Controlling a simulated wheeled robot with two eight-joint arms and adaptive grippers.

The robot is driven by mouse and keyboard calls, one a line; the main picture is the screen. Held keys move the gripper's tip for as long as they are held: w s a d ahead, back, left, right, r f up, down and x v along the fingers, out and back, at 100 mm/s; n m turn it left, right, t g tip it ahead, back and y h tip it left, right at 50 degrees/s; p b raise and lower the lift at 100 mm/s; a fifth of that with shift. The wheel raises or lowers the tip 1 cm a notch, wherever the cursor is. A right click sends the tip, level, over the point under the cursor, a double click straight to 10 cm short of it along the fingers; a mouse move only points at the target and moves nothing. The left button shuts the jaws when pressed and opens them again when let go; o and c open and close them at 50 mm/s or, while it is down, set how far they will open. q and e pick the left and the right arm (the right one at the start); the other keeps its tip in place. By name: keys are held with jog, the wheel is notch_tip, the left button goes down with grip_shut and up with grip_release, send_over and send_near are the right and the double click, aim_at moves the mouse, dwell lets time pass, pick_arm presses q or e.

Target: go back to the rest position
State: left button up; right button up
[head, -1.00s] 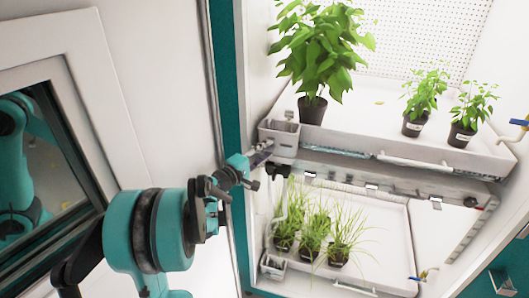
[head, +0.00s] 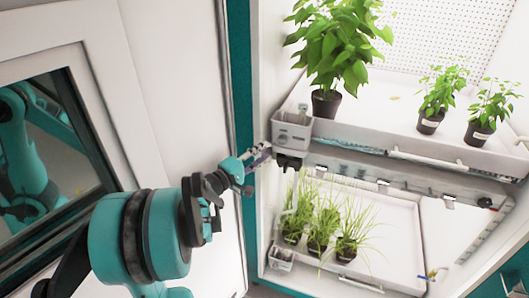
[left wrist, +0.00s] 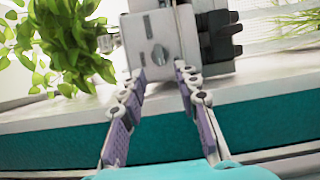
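My left gripper (head: 262,156) reaches in from the left in the head view, beside the front left corner of the chamber's upper shelf. In the left wrist view its two fingers (left wrist: 160,115) stand apart with nothing between them, so it is open and empty. A small grey box with a round knob (head: 291,133) is on that shelf corner, just beyond the fingertips; it also shows in the left wrist view (left wrist: 160,45). I cannot tell whether the fingertips touch it. My right gripper is in neither view.
The upper shelf tray (head: 400,150) holds a large leafy plant (head: 335,45) and two small potted plants (head: 437,95). Grassy plants (head: 325,220) stand on the lower shelf (head: 390,230). The white door with a dark window (head: 50,150) is at the left, close to my left arm.

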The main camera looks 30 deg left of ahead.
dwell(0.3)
pick_arm(q)
jog(key=s+d+f+m+g+h, duration=0.1)
jog(key=s+d+f+m+g, duration=0.1)
jog(key=d, duration=0.4)
jog(key=s+d+f+m+g, duration=0.1)
jog(key=d+m+g, duration=0.15)
jog(key=d, duration=0.35)
jog(key=s+d+f+m+g+h, duration=0.1)
jog(key=s+d+f+m+g, duration=0.15)
jog(key=d, duration=0.45)
jog(key=s+d+f+m+g+y, duration=0.1)
jog(key=s+d+f+m+y, duration=0.1)
jog(key=s+m, duration=0.2)
jog(key=s+d+f+m+g+y, duration=0.2)
jog(key=s+m, duration=0.3)
jog(key=s, duration=0.6)
jog(key=shift+d+f+g+y, duration=0.2)
jog(key=shift+f+g+y, duration=0.15)
jog(key=shift+f, duration=0.3)
jog(key=shift+s, duration=0.1)
